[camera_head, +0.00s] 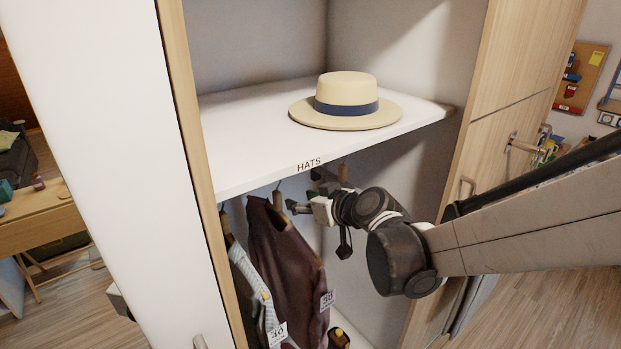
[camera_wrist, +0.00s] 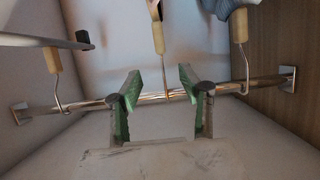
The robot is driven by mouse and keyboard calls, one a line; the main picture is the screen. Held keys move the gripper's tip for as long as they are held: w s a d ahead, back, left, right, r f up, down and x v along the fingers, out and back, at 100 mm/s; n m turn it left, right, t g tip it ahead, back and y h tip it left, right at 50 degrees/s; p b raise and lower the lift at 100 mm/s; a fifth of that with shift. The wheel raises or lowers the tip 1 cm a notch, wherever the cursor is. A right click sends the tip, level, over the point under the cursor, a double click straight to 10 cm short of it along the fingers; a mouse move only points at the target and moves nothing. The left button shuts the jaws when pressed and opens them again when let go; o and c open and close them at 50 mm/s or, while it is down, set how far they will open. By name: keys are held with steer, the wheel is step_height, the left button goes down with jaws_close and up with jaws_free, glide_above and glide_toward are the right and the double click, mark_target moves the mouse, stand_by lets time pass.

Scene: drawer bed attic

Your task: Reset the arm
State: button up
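I cannot tell whether the fingers touch the rail. In the head view my arm reaches from the right into the wardrobe, below the shelf labelled HATS (camera_head: 250,125).
A straw hat (camera_head: 347,100) with a blue band sits on the shelf above my arm. A dark maroon garment (camera_head: 290,265) and a striped one (camera_head: 250,290) hang left of my wrist, with number tags. The wardrobe's side panels stand close on both sides.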

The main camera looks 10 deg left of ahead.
steer(key=s+d+f+m+g+h+b, duration=0.1)
steer(key=s+d+m+h, duration=0.3)
steer(key=s+d, duration=0.9)
steer(key=s+d+f+m+g+h+b, duration=0.1)
steer(key=s+d+m+h, duration=0.3)
steer(key=s+d, duration=0.8)
steer(key=d+f+h+b, duration=0.1)
steer(key=d, duration=0.2)
steer(key=shift+s+d+m+g, duration=0.3)
steer(key=shift+s+d+m, duration=0.05)
steer(key=shift+s+m, duration=0.05)
